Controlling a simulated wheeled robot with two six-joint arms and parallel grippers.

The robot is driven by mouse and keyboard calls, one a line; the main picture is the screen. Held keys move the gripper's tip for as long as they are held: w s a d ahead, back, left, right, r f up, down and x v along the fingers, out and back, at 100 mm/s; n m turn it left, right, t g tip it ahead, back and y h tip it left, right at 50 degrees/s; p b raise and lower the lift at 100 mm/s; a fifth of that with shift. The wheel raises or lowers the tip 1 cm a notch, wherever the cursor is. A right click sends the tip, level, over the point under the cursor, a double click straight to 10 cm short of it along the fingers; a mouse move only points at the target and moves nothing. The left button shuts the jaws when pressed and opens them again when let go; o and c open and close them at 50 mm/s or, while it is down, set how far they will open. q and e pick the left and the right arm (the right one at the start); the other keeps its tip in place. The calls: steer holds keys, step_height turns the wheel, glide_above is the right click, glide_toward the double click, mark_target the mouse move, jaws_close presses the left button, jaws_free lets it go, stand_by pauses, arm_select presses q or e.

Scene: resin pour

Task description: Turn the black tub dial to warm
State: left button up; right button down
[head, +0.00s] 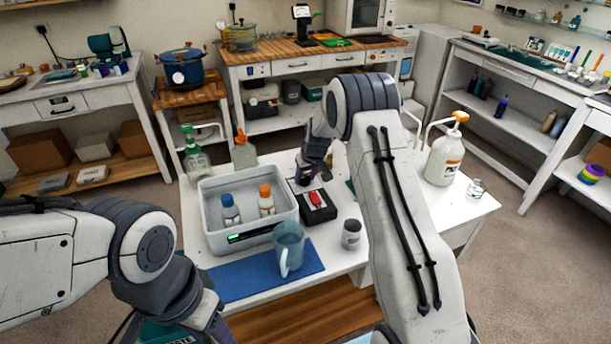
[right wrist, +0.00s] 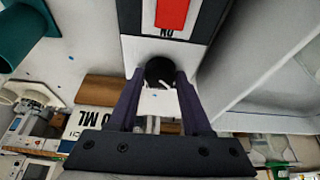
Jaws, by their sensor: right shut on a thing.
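The grey tub (head: 285,195) stands on the white table in the head view, with two bottles inside. A black box (head: 325,213) with a red part (head: 316,199) on top sits at its right side. My right gripper (head: 307,178) is low behind that box. In the right wrist view the black round dial (right wrist: 158,70) with a white pointer mark is on a white surface, between the two fingers of my right gripper (right wrist: 159,82), which is shut on it. The head view does not show the dial. My left arm shows at lower left; its gripper is out of frame.
A blue mug (head: 289,242) stands on a blue mat (head: 250,280) in front of the tub. A small grey can (head: 351,234) stands right of the black box. A white pump bottle (head: 443,160) and a clear jar (head: 476,189) are at the table's right.

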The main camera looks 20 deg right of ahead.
steer(key=shift+a+r+m+h+p, duration=0.15)
steer(key=shift+m+h+p, duration=0.15)
steer(key=shift+m+p, duration=0.2)
steer(key=shift+m, duration=0.4)
steer(key=shift+f+m+h, duration=0.2)
steer(key=shift+m+h, duration=0.1)
steer(key=shift+m, duration=0.1)
steer(key=m+b, duration=0.1)
steer(key=m+h+b, duration=0.1)
steer(key=b, duration=0.1)
steer(key=m+b, duration=0.2)
steer(key=shift+w+a+f+g, duration=0.1)
steer(key=shift+a+f+g, duration=0.05)
steer(key=shift+f+g, duration=0.15)
steer(key=shift+a+r+m+g+h+b, duration=0.1)
steer(key=shift+r+m+g+h+b, duration=0.15)
steer(key=shift+m+b, duration=0.45)
steer(key=shift+m+g+h+b, duration=0.15)
steer(key=shift+m+h+b, duration=0.2)
steer(key=shift+m+b, duration=0.3)
steer(key=shift+c, duration=1.7)
jaws_free()
steer(key=shift+r, duration=0.1)
